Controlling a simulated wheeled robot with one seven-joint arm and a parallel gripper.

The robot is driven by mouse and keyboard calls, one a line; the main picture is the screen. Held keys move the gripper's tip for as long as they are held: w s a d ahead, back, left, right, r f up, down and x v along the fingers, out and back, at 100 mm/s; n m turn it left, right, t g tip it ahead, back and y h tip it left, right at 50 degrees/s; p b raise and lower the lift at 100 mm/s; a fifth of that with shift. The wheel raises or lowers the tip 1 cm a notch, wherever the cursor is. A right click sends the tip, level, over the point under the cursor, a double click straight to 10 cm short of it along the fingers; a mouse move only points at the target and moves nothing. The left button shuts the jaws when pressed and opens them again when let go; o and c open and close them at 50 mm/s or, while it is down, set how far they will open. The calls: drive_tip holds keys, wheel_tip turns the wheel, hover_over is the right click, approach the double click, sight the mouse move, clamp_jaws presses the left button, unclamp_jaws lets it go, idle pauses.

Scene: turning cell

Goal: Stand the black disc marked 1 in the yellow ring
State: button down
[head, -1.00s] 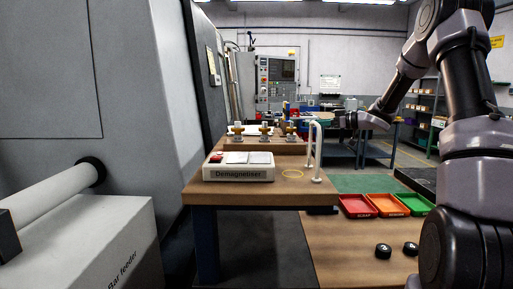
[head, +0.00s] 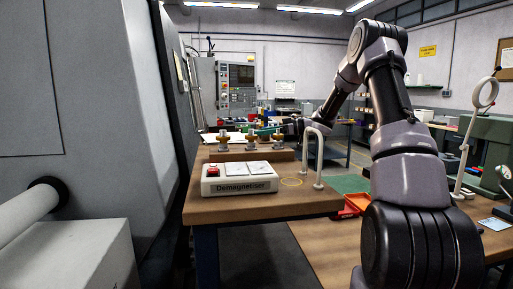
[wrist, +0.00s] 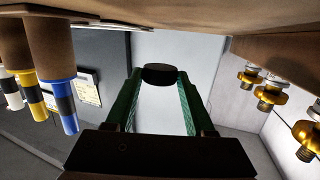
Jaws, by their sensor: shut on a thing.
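The yellow ring (head: 291,182) lies flat on the wooden table (head: 240,211), between the demagnetiser and a white rail, and looks empty. My gripper (head: 264,131) reaches in from the right over the back of the table, beside the brass-coloured tools. In the wrist view its green fingers (wrist: 160,88) are shut on a black disc (wrist: 160,73) at their tips. The disc shows edge-on, and I cannot read a mark on it. The disc cannot be made out in the head view.
The white demagnetiser (head: 240,187) stands left of the ring. The white rail (head: 318,155) rises close on its right. A wooden block (head: 250,155) with brass-coloured tools (head: 224,143) stands behind. A red tray (head: 352,205) is lower right. Coloured cylinders (wrist: 62,95) show in the wrist view.

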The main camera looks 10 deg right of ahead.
drive_tip(key=shift+f, duration=2.45)
drive_tip(key=shift+f, duration=0.1)
drive_tip(key=c, duration=0.7)
unclamp_jaws()
drive_tip(key=shift+f, duration=0.1)
drive_tip(key=o, duration=0.4)
drive_tip(key=shift+o, duration=0.2)
